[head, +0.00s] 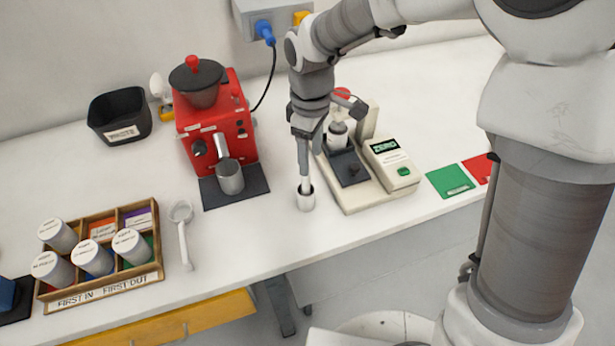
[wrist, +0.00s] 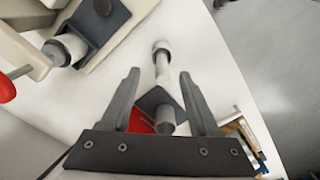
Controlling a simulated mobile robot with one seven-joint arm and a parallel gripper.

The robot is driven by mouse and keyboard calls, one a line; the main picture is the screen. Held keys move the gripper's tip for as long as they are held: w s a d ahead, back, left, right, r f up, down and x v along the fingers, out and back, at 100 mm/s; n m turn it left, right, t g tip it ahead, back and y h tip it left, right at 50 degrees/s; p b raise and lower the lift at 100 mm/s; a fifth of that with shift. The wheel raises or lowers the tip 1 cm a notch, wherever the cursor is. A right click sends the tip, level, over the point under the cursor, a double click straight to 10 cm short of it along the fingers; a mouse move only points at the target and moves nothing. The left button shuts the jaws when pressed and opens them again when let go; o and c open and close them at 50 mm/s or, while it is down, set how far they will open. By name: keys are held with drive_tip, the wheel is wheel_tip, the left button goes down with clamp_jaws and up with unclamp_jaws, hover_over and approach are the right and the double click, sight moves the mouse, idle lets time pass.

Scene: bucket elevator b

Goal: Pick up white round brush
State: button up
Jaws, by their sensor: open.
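The white round brush (head: 305,200) appears to stand upright at the counter's front, with a pale slim handle rising from a short round base. In the wrist view its white round end (wrist: 162,47) and shaft lie ahead of the fingertips. My gripper (head: 304,160) points down, directly over it. In the wrist view my gripper (wrist: 159,80) is open, with a finger on either side of the shaft's line. I cannot tell whether the handle top is between the fingers; my gripper partly hides it in the head view.
A cream scale-like device (head: 378,195) stands close on the right. The red coffee machine (head: 225,125) with a metal cup (head: 230,178) on a dark mat stands left. A portafilter-like tool (head: 184,235) and a wooden canister rack (head: 100,250) lie farther left. The front edge is near.

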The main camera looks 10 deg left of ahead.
sight(306, 181)
drive_tip(key=f, duration=0.3)
drive_tip(key=a+f, duration=0.1)
drive_tip(key=f, duration=0.1)
drive_tip(key=shift+s+f, duration=0.15)
drive_tip(key=shift+f, duration=0.6)
clamp_jaws()
